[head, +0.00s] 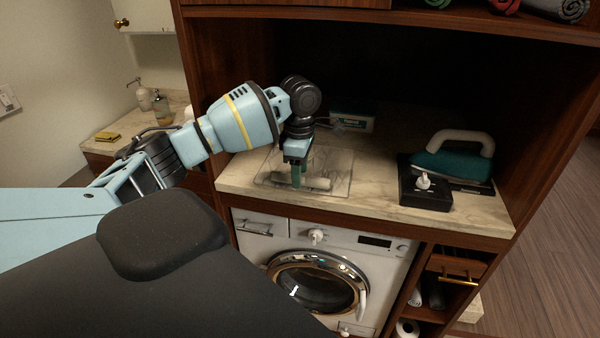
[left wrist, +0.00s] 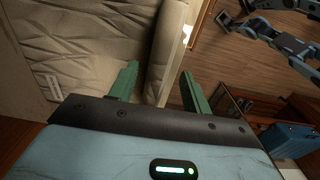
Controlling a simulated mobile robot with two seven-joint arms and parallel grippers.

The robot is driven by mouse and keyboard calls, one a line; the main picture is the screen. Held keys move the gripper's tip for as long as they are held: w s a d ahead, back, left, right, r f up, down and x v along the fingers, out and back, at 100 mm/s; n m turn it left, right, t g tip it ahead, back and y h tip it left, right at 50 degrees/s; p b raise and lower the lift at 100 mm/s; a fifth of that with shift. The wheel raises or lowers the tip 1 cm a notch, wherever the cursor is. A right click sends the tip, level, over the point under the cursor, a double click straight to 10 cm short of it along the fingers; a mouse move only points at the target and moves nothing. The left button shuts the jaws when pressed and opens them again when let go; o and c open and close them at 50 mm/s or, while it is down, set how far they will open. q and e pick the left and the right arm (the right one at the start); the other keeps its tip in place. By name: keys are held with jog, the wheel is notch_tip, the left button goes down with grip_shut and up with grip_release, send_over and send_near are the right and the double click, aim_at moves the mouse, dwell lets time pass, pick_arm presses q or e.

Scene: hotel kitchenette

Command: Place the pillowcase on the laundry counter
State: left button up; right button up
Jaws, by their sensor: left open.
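A flat, pale, see-through square with a rolled front edge, which looks like the pillowcase (head: 340,170), lies on the marble laundry counter (head: 460,213) above the washing machine. In the left wrist view wrinkled beige cloth (left wrist: 95,45) fills the upper left, with a thick rounded edge on its right. My left gripper (head: 297,180) points down over the square's front part, its green fingers open. In the left wrist view the gripper (left wrist: 160,82) has its fingers apart, with the cloth's edge between or beyond them; I cannot tell contact. What looks like my right gripper (left wrist: 230,18) shows small at the upper right.
A teal iron (head: 452,162) and a black box with a white knob (head: 423,190) stand on the counter's right. A small box (head: 352,120) stands at the back. The washing machine (head: 320,260) is below. Wooden side walls and a shelf above enclose the counter.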

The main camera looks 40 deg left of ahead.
pick_arm(q)
notch_tip(320, 180, up, 7)
jog(key=shift+f, duration=0.1)
dwell(0.5)
